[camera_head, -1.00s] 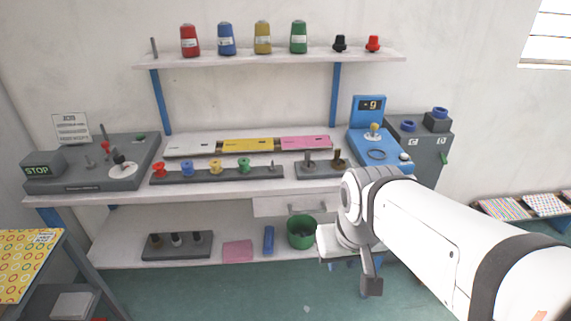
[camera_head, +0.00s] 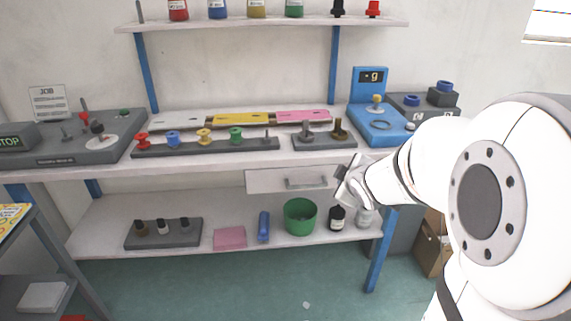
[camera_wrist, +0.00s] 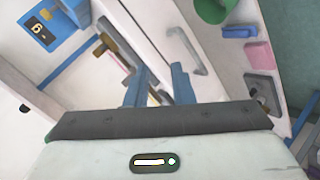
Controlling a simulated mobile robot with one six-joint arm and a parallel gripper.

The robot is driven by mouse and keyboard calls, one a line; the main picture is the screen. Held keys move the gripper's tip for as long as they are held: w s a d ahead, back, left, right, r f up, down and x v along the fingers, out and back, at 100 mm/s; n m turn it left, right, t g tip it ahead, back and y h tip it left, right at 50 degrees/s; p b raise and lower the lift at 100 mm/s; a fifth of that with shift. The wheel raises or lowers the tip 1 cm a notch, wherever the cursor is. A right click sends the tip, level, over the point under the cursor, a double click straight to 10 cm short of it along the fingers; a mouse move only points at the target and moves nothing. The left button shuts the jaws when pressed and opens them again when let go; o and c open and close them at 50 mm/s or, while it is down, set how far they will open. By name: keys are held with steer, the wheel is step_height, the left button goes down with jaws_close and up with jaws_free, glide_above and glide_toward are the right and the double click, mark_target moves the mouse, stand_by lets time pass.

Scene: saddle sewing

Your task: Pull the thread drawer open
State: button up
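The thread drawer (camera_head: 262,181) is a white drawer under the bench's worktop, and it looks shut. Its grey bar handle (camera_head: 305,183) is on the front; the handle also shows in the wrist view (camera_wrist: 187,45), beyond the fingers and to their right. My gripper (camera_head: 345,180) is just right of the handle in the head view, its fingers hard to make out there. In the wrist view its two blue fingers (camera_wrist: 158,78) stand apart with nothing seen between them. The gripper does not appear to touch the handle.
Above the drawer, the worktop (camera_head: 320,157) carries a spool rack (camera_head: 205,147), a post stand (camera_head: 323,140) and a blue scale (camera_head: 372,125). Below, the lower shelf (camera_head: 110,230) holds a green bin (camera_head: 300,216) and dark and pale bottles.

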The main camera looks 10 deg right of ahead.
mark_target(311, 187)
steer(key=w+a+f+n+t+y+b, duration=0.3)
steer(key=w+f+n+y+b, duration=0.45)
steer(key=f+n, duration=0.35)
steer(key=shift+m+h, duration=0.25)
steer(key=shift+m, duration=0.15)
steer(key=b+x, duration=0.2)
steer(key=x, duration=0.5)
steer(key=shift+w+a+f, duration=0.1)
steer(key=shift+a+f, duration=0.05)
steer(key=shift+f, duration=0.1)
jaws_close()
